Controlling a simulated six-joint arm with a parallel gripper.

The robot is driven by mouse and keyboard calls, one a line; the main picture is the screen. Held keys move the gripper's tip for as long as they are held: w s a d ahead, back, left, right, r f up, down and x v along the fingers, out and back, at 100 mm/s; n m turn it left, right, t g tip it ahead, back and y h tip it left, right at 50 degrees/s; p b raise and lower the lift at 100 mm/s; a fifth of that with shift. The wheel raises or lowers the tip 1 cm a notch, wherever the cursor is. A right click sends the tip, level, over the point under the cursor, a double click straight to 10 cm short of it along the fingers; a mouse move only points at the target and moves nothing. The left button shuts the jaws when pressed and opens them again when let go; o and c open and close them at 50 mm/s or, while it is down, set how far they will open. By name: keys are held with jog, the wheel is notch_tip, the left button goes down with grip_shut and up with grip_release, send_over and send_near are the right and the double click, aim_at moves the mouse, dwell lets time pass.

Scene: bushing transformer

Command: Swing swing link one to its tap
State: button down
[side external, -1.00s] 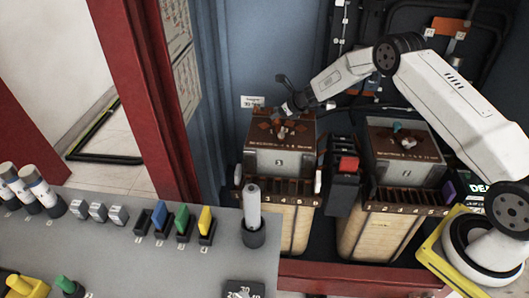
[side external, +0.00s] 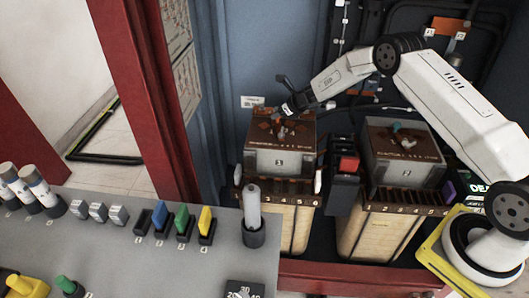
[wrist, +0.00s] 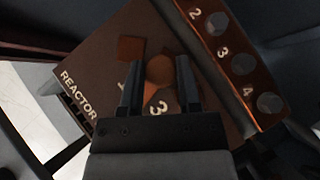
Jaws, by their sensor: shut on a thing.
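Two box-shaped units with brown tops stand in the cabinet in the side view, the left one (side external: 281,160) and the right one (side external: 404,157). My gripper (side external: 282,122) is low over the left unit's top. In the wrist view my gripper (wrist: 158,82) has its two dark fingers on either side of an orange-brown link piece (wrist: 160,69), shut on it. The brown top below (wrist: 100,70) is lettered REACTOR and 3. A copper-coloured strip (wrist: 216,55) carries round grey taps marked 2, 3 and 4. The link's far end and its contact with any tap cannot be made out.
A black block with a red part (side external: 348,163) stands between the units. A grey bench (side external: 120,245) with coloured pieces and a light grey cylinder (side external: 253,210) lies in front. A red cabinet post (side external: 150,100) stands at the left.

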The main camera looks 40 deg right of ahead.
jog(key=shift+s+d+r+m+h, duration=0.1)
jog(key=shift+s+d+m+h, duration=0.1)
jog(key=shift+d+m+h, duration=0.25)
jog(key=shift+s+d+m+h, duration=0.1)
jog(key=shift+s+m+h, duration=0.2)
jog(key=shift+m, duration=0.35)
jog(key=shift+s+d+m+h, duration=0.15)
jog(key=shift+d+m+h, duration=0.15)
jog(key=shift+m+h, duration=0.15)
jog(key=shift+c, duration=1.4)
grip_release()
jog(key=shift+s, duration=0.15)
jog(key=v, duration=0.7)
jog(key=shift+s+r, duration=0.2)
